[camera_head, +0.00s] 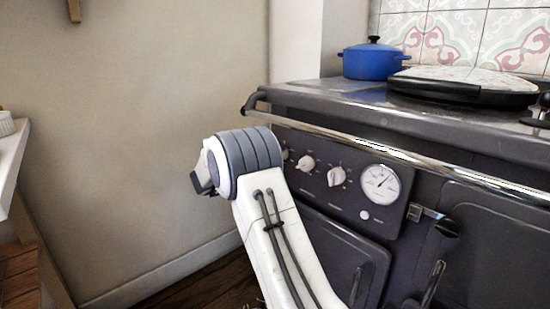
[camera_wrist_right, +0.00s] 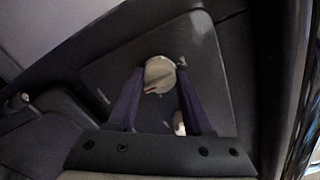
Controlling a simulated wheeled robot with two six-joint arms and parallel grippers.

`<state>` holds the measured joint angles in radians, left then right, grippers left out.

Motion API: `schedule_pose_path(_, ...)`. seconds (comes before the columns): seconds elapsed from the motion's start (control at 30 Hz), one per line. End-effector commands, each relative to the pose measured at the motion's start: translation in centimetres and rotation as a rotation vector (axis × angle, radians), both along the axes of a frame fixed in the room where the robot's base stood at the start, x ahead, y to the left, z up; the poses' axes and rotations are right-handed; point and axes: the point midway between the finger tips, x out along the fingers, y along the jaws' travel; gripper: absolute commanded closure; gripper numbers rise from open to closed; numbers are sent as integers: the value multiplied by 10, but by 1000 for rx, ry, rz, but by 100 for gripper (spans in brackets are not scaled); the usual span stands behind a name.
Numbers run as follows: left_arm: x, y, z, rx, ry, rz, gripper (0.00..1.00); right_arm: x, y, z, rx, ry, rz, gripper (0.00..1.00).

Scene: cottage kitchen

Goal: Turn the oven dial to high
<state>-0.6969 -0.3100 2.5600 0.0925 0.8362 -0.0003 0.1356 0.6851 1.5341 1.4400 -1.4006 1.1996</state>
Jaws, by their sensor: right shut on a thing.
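In the right wrist view, a pale round oven dial (camera_wrist_right: 158,67) with a reddish pointer mark sits on a dark panel. My right gripper (camera_wrist_right: 160,77) has its two dark fingers on either side of this dial and is shut on it. In the head view, my right arm rises from the bottom and hides the gripper and the left end of the control panel (camera_head: 325,205). White knobs show there, one beside my arm (camera_head: 306,163) and one further right (camera_head: 337,176). I cannot tell which knob the wrist view shows. My left gripper is out of view.
A round gauge (camera_head: 380,184) sits right of the knobs. A chrome rail (camera_head: 370,146) runs along the stove front above the panel. A blue pot (camera_head: 374,60) and a covered hotplate (camera_head: 463,85) are on top.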

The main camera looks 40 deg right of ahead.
Motion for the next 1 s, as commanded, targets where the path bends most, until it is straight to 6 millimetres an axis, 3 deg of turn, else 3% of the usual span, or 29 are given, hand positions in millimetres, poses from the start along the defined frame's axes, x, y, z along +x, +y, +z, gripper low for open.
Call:
schedule_pose_path(0.17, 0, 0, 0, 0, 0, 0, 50, 0, 1, -1, 3, 2, 1, 100)
schedule_pose_path(0.2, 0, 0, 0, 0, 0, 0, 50, 0, 1, -1, 3, 2, 1, 34)
schedule_pose_path(0.23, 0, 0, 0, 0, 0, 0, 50, 0, 1, -1, 2, 2, 0, 23)
schedule_pose_path(0.27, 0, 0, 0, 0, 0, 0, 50, 0, 1, -1, 2, 2, 0, 20)
schedule_pose_path(0.67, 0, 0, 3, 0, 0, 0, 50, 0, 7, 1, 0, 2, 1, 20)
schedule_pose_path(1.0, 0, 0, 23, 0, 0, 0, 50, -5, 71, 2, 1, 3, 3, 20)
